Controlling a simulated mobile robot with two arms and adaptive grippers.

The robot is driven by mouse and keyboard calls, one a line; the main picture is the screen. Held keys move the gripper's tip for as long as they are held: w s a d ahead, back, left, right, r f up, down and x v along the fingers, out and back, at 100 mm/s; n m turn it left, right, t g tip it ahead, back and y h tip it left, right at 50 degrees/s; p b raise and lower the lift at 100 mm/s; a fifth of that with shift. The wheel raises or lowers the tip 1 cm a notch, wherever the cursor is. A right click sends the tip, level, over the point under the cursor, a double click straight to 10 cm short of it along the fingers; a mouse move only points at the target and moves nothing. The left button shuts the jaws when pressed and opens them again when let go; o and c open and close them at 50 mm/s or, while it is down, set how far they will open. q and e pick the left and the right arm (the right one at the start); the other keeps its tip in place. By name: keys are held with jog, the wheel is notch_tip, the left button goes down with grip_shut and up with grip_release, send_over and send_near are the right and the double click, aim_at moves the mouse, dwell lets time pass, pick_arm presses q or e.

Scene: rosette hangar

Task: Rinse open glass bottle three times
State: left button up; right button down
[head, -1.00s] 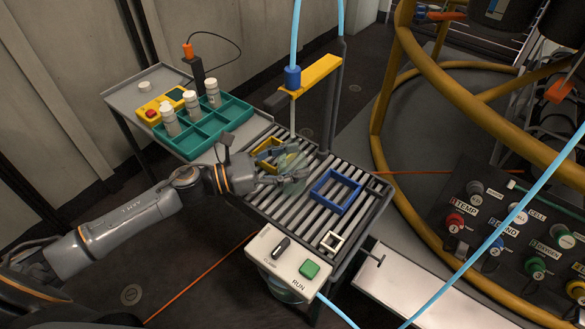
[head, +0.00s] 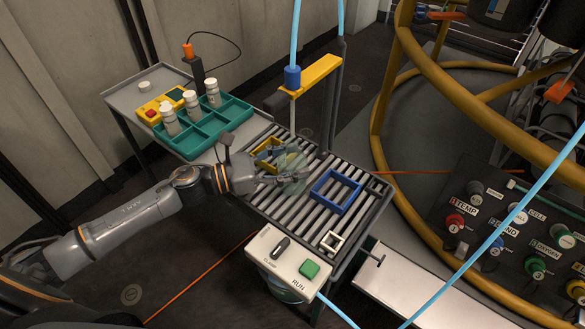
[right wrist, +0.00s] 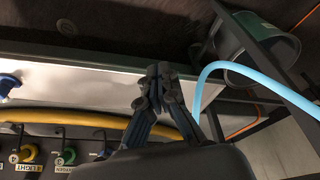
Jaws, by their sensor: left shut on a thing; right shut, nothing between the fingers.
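My left gripper (head: 265,178) is over the slatted rack, shut on a clear glass bottle (head: 294,176). The bottle is see-through and faint, so its tilt and mouth are hard to make out. It is left of the blue square frame (head: 335,191) and near the white nozzle (head: 292,115) under the yellow arm (head: 315,76). A yellow frame (head: 267,151) lies just behind the gripper. The control box (head: 283,262) with a dark lever and green RUN button (head: 309,269) is at the rack's front. My right gripper (right wrist: 157,80) is shut and empty in the right wrist view.
A green divided tray (head: 206,129) with several white-capped bottles stands on the grey side table. A small white frame (head: 332,241) sits at the rack's front right. Yellow tubing (head: 450,100), a connector panel (head: 510,245) and a blue hose (head: 480,235) fill the right side.

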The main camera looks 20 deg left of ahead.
jog(key=w+a+r+n+t+y, duration=0.2)
jog(key=w+a+r+n+y, duration=0.15)
jog(key=w+a+r, duration=0.55)
notch_tip(320, 180, up, 16)
jog(key=n+y, duration=0.5)
jog(key=n, duration=0.7)
send_over(314, 270)
jog(key=w+d, duration=0.3)
jog(key=w, duration=0.4)
jog(key=shift+r, duration=0.15)
jog(key=s+a+r+n+g, duration=0.3)
jog(key=s+r+n+g, duration=0.1)
jog(key=s+n, duration=0.3)
jog(key=shift+r+n, duration=0.4)
jog(key=shift+n, duration=0.05)
jog(key=shift+y, duration=0.25)
jog(key=shift+f, duration=4.4)
